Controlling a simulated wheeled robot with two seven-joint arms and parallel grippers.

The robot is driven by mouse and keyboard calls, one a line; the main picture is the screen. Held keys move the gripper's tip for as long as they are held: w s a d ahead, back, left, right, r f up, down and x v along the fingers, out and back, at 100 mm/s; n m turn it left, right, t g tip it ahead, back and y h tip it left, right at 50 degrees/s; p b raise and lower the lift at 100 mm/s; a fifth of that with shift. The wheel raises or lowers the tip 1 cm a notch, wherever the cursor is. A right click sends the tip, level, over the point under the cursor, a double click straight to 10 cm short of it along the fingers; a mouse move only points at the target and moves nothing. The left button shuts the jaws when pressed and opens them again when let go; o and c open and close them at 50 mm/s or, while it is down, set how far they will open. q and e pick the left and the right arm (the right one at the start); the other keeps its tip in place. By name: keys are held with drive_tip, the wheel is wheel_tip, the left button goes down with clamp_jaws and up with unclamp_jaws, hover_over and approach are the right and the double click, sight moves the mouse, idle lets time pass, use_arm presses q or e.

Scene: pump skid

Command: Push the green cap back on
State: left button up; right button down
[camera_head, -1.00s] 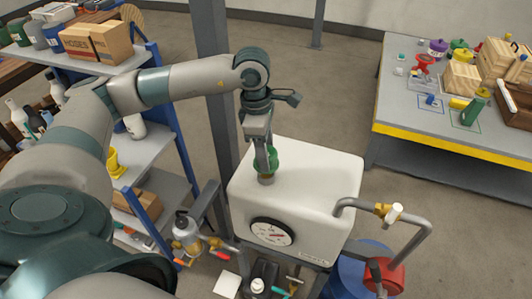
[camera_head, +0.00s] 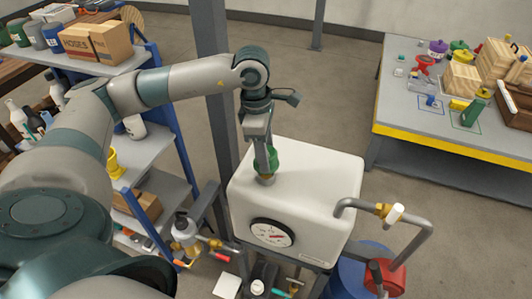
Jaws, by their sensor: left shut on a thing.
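The green cap (camera_head: 265,160) is at the brass-coloured neck (camera_head: 266,180) on top of the white tank (camera_head: 312,186). My left gripper (camera_head: 266,158) points down from above and is shut on the green cap. The cap sits over the neck; whether it is fully seated I cannot tell, as the fingers hide part of it. My right gripper is not in view.
A round gauge (camera_head: 271,234) is on the tank's front. A grey pipe with a brass valve (camera_head: 382,210) rises at the tank's right. A grey post (camera_head: 212,80) stands behind my left arm. A shelf (camera_head: 150,150) is at left, a workbench (camera_head: 440,141) at right.

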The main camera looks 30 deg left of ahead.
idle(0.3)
use_arm(q)
drive_tip(key=shift+f+b, duration=1.8)
drive_tip(key=shift+b, duration=0.3)
idle(0.6)
drive_tip(key=o, duration=1.3)
drive_tip(key=shift+o, duration=0.2)
drive_tip(key=shift+r, duration=0.2)
